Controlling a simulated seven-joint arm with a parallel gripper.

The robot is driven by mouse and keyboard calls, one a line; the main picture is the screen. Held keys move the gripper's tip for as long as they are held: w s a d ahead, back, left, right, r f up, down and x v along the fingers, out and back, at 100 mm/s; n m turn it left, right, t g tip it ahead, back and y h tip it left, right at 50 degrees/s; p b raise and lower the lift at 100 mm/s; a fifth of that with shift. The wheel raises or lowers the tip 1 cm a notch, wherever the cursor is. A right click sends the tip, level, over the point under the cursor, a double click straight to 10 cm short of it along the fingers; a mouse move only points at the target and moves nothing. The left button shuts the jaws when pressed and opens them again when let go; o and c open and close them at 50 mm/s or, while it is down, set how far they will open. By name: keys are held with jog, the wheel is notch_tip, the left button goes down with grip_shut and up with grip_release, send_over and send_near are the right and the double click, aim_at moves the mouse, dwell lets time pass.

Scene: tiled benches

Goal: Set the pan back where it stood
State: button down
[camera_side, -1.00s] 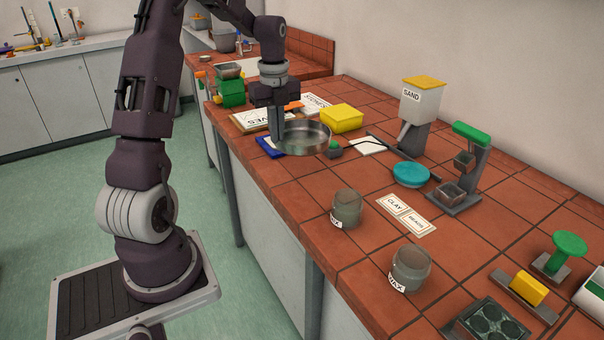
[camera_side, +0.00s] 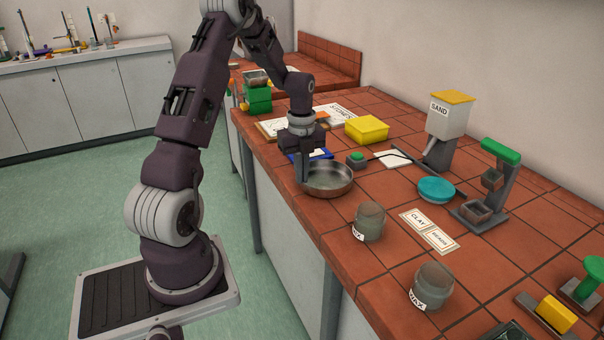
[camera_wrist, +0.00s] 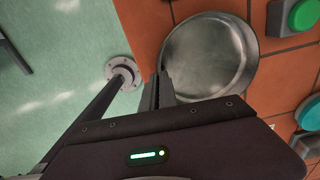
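The pan (camera_side: 331,186) is a round, shallow metal dish near the bench's front edge, level, in front of the blue pad (camera_side: 310,155). I cannot tell whether it rests on the tiles or hangs just above them. My gripper (camera_side: 302,178) points down at the pan's left rim, its fingers shut on the wall. In the wrist view the pan (camera_wrist: 210,55) is empty, and the fingers (camera_wrist: 162,88) meet its rim at the lower left. The fingertips are partly hidden.
A green button on a grey box (camera_side: 357,157) stands behind the pan. A yellow box (camera_side: 367,129), sand dispenser (camera_side: 448,116) and teal disc (camera_side: 436,189) are farther back and right. A glass jar (camera_side: 369,221) stands nearer the camera. The bench's front edge is close to the pan.

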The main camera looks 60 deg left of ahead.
jog(key=c, duration=2.1)
grip_release()
jog(key=o, duration=0.4)
jog(key=shift+f, duration=0.1)
